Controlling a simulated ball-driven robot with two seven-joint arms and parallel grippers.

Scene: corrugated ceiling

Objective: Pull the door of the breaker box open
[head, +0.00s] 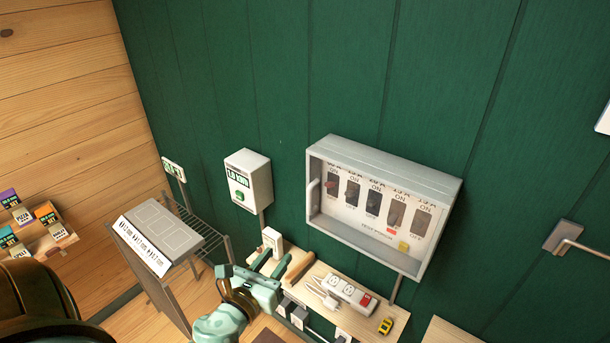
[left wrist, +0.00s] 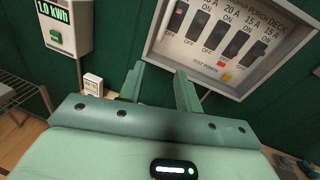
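The breaker box (head: 452,215) is a light grey box on the green wall, right of centre in the head view; it also shows at the top of the left wrist view (left wrist: 222,88). A pale vertical handle (head: 312,196) is at the left edge of its front. Several switches show inside the front frame; I cannot tell whether a clear pane covers them. The door looks shut. My left gripper (head: 271,262) is open and empty, below and left of the box, apart from the handle. Its fingers also show in the left wrist view (left wrist: 160,85). My right gripper is not in view.
A white meter (head: 248,180) hangs left of the box. A lever handle (head: 566,240) is at right.

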